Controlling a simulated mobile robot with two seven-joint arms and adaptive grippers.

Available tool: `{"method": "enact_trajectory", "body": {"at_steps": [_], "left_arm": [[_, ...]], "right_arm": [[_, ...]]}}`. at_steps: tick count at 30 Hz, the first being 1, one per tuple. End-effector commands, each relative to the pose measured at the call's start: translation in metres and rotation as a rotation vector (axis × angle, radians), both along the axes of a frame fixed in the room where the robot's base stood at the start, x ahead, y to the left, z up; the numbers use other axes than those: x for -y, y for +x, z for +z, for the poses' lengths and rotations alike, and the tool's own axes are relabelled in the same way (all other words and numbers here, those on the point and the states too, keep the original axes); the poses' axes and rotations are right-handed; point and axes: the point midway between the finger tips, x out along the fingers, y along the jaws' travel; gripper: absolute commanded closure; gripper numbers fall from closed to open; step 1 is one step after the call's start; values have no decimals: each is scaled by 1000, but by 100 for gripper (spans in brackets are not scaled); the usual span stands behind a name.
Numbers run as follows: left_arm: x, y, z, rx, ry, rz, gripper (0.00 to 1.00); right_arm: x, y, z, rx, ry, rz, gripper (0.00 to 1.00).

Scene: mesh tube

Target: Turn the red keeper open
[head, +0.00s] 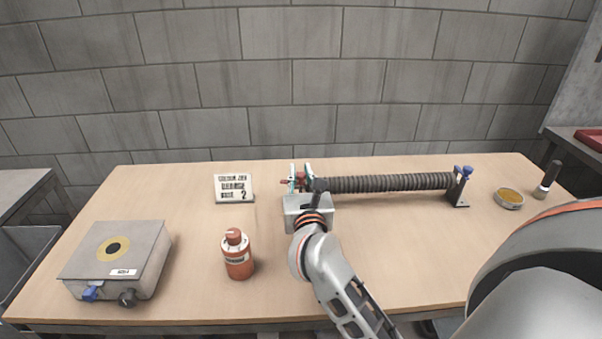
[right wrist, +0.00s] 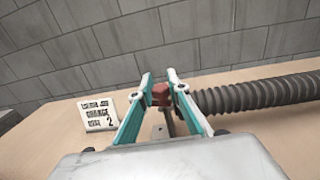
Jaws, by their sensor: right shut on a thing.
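The red keeper (right wrist: 160,92) shows between the teal fingers of my right gripper (right wrist: 161,84) in the right wrist view, at the left end of a dark ribbed tube (right wrist: 255,91). My right gripper (head: 300,172) is shut on the keeper, and its grey body hides part of the tube's left end in the head view. The ribbed tube (head: 390,182) lies level across the back of the table. I cannot tell how far the keeper is turned. My left gripper is not in view.
A bracket with a blue knob (head: 460,187) holds the tube's right end. A sign (head: 233,188) stands left of the gripper. A red canister (head: 237,256) and a grey box (head: 119,254) are nearer. A round tin (head: 509,198) and flashlight (head: 547,181) lie right.

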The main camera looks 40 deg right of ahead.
Motion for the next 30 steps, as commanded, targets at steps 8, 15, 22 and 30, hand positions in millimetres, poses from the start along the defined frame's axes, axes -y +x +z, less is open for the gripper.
{"method": "enact_trajectory", "body": {"at_steps": [8,15,22,30], "left_arm": [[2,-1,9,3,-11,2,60],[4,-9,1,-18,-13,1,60],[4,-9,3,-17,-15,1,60],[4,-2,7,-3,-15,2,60]], "right_arm": [[1,0,3,1,-10,135,100],[0,0,2,-1,-6,219,100],[-1,0,1,-1,-1,236,100],[-1,0,1,-1,-1,235,66]]}}
